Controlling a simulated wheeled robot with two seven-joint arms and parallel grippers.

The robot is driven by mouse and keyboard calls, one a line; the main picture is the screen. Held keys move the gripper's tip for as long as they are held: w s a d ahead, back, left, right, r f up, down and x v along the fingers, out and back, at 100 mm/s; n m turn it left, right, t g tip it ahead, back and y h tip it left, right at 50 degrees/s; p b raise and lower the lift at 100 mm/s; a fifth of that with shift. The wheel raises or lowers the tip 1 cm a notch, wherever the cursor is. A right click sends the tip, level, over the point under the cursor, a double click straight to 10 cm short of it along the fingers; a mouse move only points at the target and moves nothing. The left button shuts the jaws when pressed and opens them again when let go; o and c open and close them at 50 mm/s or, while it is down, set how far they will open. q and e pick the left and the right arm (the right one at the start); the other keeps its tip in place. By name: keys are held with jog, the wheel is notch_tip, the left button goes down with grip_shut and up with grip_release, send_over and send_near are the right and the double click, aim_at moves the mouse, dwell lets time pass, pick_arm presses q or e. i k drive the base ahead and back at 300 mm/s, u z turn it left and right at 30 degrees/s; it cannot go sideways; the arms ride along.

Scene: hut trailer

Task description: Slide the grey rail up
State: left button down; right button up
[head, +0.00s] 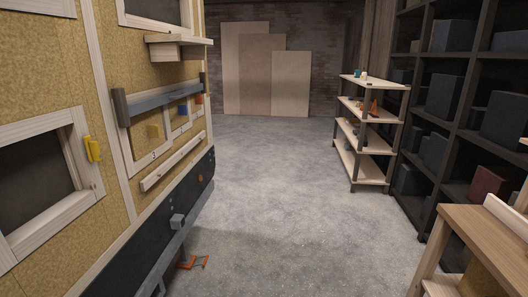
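The grey rail (162,102) is a long bar on the tan wall of the hut trailer, at the left of the head view. It runs lengthwise along the wall, between a dark grey end block (120,107) at its near end and a smaller dark one (203,80) at its far end. Just below it is a pale framed panel with a yellow block (154,131), a blue block (182,110) and an orange block (199,99). Neither of my grippers is in view.
A wooden shelf (180,41) juts out above the rail. A pale wooden bar (174,161) is lower on the wall. The concrete floor (275,200) is clear; shelving (370,118) stands right.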

aim_at(138, 108)
jog(key=z, duration=0.1)
jog(key=i, duration=2.3)
jog(key=u, duration=0.35)
jog(key=i, duration=0.75)
jog(key=u, duration=0.2)
